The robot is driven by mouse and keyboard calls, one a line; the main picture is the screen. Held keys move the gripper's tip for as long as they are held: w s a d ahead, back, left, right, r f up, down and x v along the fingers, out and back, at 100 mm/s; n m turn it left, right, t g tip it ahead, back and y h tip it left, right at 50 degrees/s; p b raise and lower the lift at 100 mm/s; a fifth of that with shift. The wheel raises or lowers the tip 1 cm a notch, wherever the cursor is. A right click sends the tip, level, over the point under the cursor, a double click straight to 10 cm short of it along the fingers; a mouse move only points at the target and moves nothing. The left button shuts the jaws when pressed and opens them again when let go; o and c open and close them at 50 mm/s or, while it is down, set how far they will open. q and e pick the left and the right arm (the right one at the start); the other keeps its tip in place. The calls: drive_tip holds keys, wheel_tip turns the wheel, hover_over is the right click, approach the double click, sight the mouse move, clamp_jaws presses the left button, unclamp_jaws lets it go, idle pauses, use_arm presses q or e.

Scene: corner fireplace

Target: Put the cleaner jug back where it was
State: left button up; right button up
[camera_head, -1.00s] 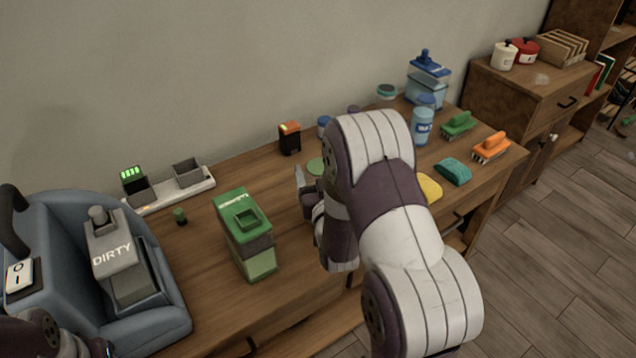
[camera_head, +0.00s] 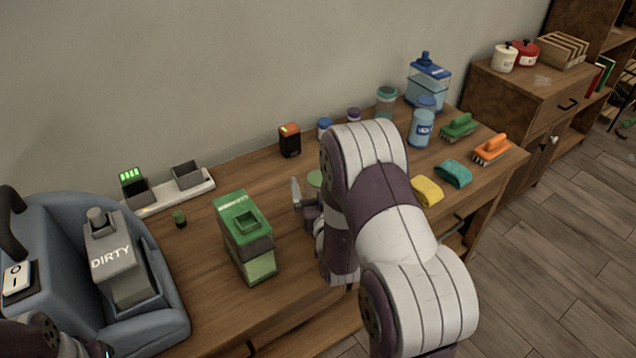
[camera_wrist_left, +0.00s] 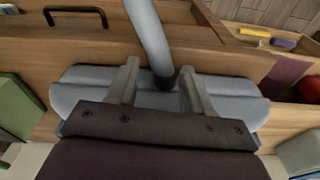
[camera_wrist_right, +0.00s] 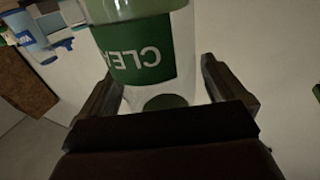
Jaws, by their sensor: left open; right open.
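The cleaner jug (camera_wrist_right: 140,55) fills the top middle of the right wrist view. It is pale and translucent, with a green label reading "CLEA". My right gripper (camera_head: 302,192) is open, its fingers on either side of the jug's outline; contact cannot be told. In the head view, my right arm hides much of that spot, and a round green top (camera_head: 315,178) shows beside the gripper; I cannot tell if it is the jug's. My left gripper (camera_wrist_left: 155,80) is open over a blue-grey machine, with a grey tube between its fingers.
The blue-grey machine with a "DIRTY" tank (camera_head: 112,258) stands left. A green box-shaped container (camera_head: 245,240) stands centre on the wooden table.

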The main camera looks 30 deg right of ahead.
drive_tip(key=v, duration=1.1)
drive_tip(key=shift+s, duration=0.15)
